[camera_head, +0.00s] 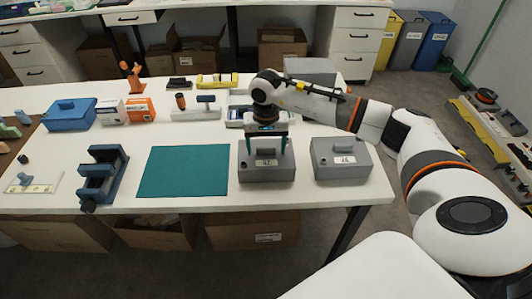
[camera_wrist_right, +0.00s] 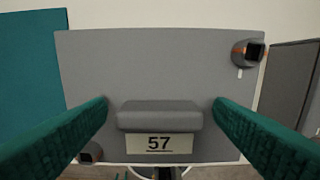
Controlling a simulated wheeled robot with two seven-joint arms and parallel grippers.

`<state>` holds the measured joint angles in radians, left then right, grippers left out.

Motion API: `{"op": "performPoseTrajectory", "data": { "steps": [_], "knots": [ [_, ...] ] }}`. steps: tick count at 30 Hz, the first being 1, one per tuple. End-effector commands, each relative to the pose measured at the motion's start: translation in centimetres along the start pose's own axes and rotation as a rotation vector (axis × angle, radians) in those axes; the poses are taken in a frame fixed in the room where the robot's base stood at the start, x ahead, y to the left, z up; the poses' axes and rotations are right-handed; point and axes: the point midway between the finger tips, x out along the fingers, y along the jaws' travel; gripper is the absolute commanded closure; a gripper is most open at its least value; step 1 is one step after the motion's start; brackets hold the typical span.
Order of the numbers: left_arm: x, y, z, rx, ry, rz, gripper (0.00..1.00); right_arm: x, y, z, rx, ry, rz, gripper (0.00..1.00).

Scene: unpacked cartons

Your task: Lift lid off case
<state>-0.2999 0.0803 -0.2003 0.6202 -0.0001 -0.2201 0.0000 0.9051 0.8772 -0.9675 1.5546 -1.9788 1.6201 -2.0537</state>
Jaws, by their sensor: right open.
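A grey case (camera_head: 267,174) with a flat grey lid (camera_wrist_right: 160,65) stands on the white table, right of a teal mat. The lid has a raised grey handle block (camera_wrist_right: 160,115) with a label reading 57 beside it. My right gripper (camera_head: 265,150) is above this case, pointing down. It is open, and its teal fingers (camera_wrist_right: 160,108) show on either side of the handle, apart from it in the right wrist view. Nothing is held. My left gripper is not in view.
A second grey case (camera_head: 340,170) stands just to the right. The teal mat (camera_head: 185,170) is bare. A blue-grey fixture (camera_head: 100,178) stands left of it. A blue case (camera_head: 70,115), small boxes (camera_head: 140,109) and tools are farther back. The table's front edge is close.

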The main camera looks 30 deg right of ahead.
Motion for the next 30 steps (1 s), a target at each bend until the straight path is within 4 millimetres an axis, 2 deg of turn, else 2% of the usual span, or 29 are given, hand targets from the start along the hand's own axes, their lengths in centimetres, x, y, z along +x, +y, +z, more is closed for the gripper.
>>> {"op": "performPoseTrajectory", "data": {
  "steps": [2,11,20,23,30],
  "knots": [
    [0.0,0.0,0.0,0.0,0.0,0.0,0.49,0.0,0.0,0.0,0.0,0.0,0.0,0.25],
    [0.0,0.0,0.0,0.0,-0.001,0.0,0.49,-0.1,0.0,0.0,0.0,0.0,0.001,0.74],
    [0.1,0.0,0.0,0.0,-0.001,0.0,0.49,-0.6,0.1,0.1,0.0,-0.002,0.003,0.75],
    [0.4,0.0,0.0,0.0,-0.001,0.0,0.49,-1.9,0.1,0.1,0.001,-0.003,0.003,0.75],
    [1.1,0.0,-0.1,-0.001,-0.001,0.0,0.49,-6.8,0.1,0.1,0.0,-0.005,0.005,0.75]
  ]
}}
